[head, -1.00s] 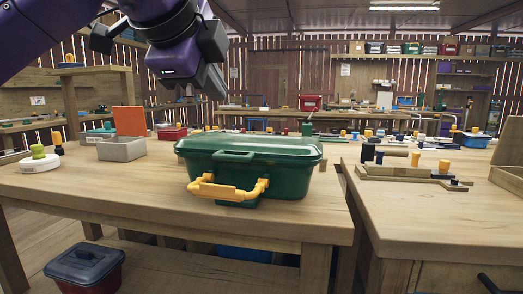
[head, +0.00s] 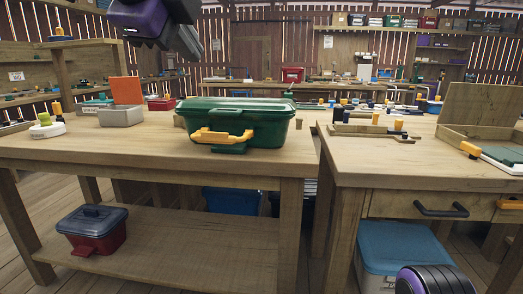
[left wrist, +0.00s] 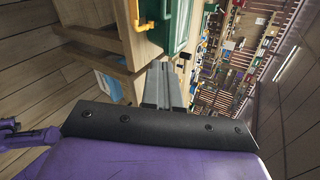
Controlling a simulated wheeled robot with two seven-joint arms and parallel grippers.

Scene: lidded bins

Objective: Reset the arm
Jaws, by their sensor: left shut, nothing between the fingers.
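My left gripper (head: 190,42) hangs in the air at the top left of the head view, above and behind the green toolbox's left end in the picture. Its grey fingers are together with nothing between them. In the left wrist view the shut fingers (left wrist: 163,85) point toward the room's far side, with the green toolbox (left wrist: 180,25) beside them at the top. A rounded black and purple part of mine shows at the bottom right of the head view. My right gripper is not seen.
The green toolbox (head: 262,118) with a yellow handle (head: 222,137) stands closed on the wooden table (head: 150,150). A grey bin (head: 120,116) with an orange lid stands left of it. A red bin with a dark lid (head: 92,220) is on the lower shelf. A second table (head: 370,175) stands right.

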